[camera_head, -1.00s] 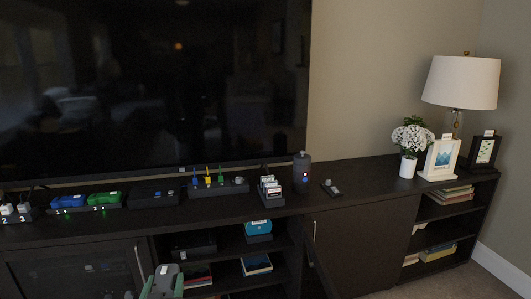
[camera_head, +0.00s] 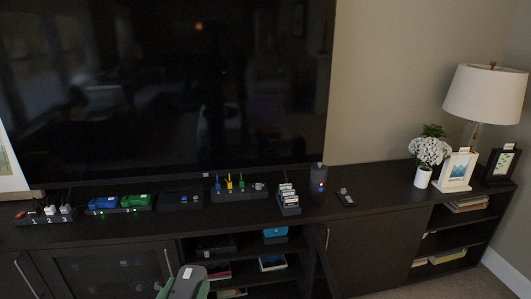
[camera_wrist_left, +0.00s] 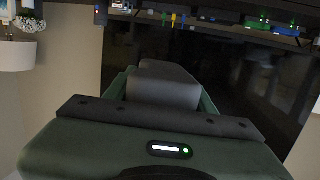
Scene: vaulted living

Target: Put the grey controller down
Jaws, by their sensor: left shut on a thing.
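My left gripper (camera_head: 182,291) shows at the bottom edge of the head view, in front of the console. Its green fingers are shut on a grey object, which I take as the grey controller (camera_head: 187,280), with a small white label on top. In the left wrist view the grey controller (camera_wrist_left: 165,88) sits between the fingers, and its far end is dark. It is held in the air, apart from the console top. Its lower part is hidden by the gripper and the picture edge. My right gripper is not in view.
The dark console (camera_head: 385,190) carries a numbered strip (camera_head: 45,216), a tray with blue and green items (camera_head: 118,203), a black box (camera_head: 180,199), a rack (camera_head: 240,193), a card holder (camera_head: 288,196), a dark cylinder (camera_head: 318,178) and a small remote (camera_head: 346,198). Bare top lies right of the remote.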

